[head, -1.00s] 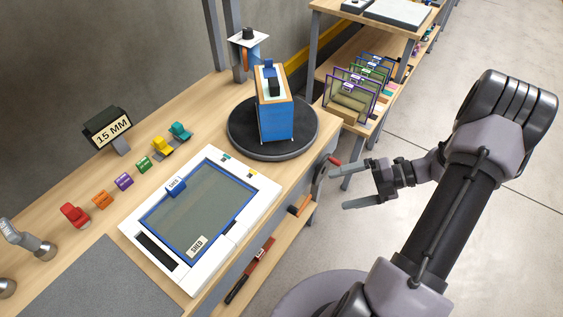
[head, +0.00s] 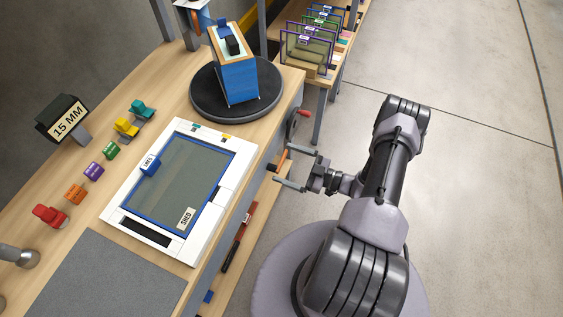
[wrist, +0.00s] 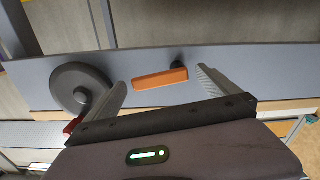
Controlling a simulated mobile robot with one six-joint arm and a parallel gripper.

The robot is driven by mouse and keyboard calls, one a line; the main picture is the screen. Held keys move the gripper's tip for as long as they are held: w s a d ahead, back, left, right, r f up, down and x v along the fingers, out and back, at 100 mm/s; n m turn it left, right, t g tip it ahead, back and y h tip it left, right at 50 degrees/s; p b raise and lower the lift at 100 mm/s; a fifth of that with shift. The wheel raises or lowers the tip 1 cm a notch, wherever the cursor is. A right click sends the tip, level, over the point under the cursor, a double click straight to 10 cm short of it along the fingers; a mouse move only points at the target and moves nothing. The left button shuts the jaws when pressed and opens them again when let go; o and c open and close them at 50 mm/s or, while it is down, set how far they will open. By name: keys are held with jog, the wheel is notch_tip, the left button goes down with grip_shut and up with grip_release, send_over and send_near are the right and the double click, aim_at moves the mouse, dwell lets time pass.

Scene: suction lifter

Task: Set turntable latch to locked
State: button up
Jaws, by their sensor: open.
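The turntable (head: 207,106) is a round black disc on the bench and carries a blue and wooden block. An orange lever (wrist: 160,78), which looks like its latch, sits on a dark pivot on the grey bench front. In the wrist view it lies nearly level, left end slightly lower. In the head view the lever (head: 282,158) is partly hidden by my gripper. My gripper (head: 282,164) is open and empty at the bench front. In the wrist view the fingertips (wrist: 162,80) stand either side of the lever; I cannot tell whether they touch it.
A dark wheel (wrist: 80,88) with a red handle (head: 303,113) is on the bench front beside the lever. A white framed panel (head: 190,190) lies on the bench top. A lower shelf holds a red-brown tool (head: 238,238). The floor to the right is clear.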

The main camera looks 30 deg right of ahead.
jog(key=shift+x, duration=1.2)
jog(key=shift+c, duration=0.4)
jog(key=c, duration=2)
